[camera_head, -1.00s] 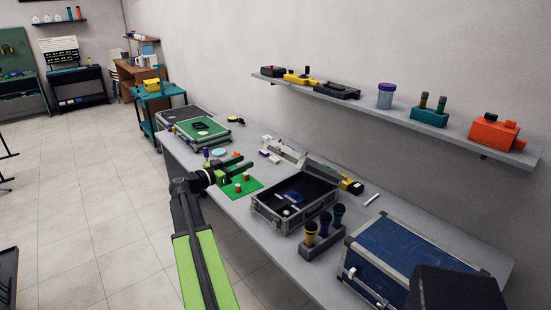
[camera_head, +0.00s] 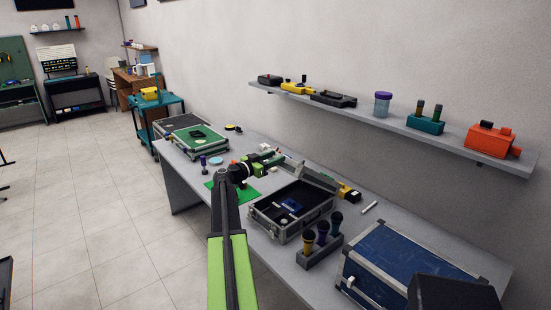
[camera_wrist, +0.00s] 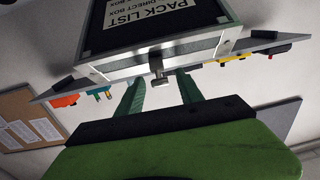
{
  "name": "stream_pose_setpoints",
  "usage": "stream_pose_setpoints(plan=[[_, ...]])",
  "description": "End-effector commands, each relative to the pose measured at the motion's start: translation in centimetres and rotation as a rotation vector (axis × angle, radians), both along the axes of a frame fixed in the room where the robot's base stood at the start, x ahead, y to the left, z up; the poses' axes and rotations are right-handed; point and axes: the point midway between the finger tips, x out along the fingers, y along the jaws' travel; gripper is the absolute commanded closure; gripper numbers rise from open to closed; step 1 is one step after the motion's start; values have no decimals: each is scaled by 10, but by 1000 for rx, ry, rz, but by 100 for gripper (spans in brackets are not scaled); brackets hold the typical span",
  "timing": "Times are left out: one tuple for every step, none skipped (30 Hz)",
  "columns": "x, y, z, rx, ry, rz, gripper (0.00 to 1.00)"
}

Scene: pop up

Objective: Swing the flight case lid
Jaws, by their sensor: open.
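The open flight case (camera_head: 262,225) stands on the bench, black inside with silver edges, and holds a blue item (camera_head: 291,205). Its lid (camera_head: 318,178) is raised at the back. In the wrist view the dark lid (camera_wrist: 115,48) fills the top, with a white "PACK LIST" label (camera_wrist: 150,18) and a metal latch (camera_wrist: 158,70) on its silver edge. My gripper (camera_head: 278,158) is beside the lid, left of it in the head view. In the wrist view my gripper (camera_wrist: 158,88) has its green fingers apart, with the latch between and just beyond them. Contact cannot be told.
A holder (camera_head: 315,255) with several coloured microphones stands in front of the case. A closed blue case (camera_head: 400,262) is at the right. A green mat (camera_head: 248,195) and a green-topped case (camera_head: 200,138) lie to the left. A wall shelf (camera_head: 400,125) hangs above the bench.

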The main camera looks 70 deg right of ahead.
Motion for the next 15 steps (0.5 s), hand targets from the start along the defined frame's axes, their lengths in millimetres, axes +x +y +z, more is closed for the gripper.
stream_pose_setpoints(plan=[[-2, -4, 0, 0, 0, 0, 56], [-2, -6, 0, 0, 0, 1, 56], [-3, -7, 0, 0, 0, 1, 56], [-4, -7, 0, 0, 0, 1, 56], [-4, -8, 0, 0, 0, 1, 56], [-4, -8, 0, 0, 0, 1, 56], [-4, -8, 0, 0, 0, 2, 56], [-4, -7, 0, 0, 0, 1, 56], [-4, -7, 0, 0, 0, 1, 56], [-4, -7, 0, 0, 0, 1, 56], [-4, -7, 0, 0, 0, 1, 56], [-4, -7, 0, 0, 0, 1, 62], [-4, -7, 0, 0, 0, 1, 66], [-4, -7, 0, 0, 0, 1, 69], [-4, -7, 0, 0, 0, 1, 75]])
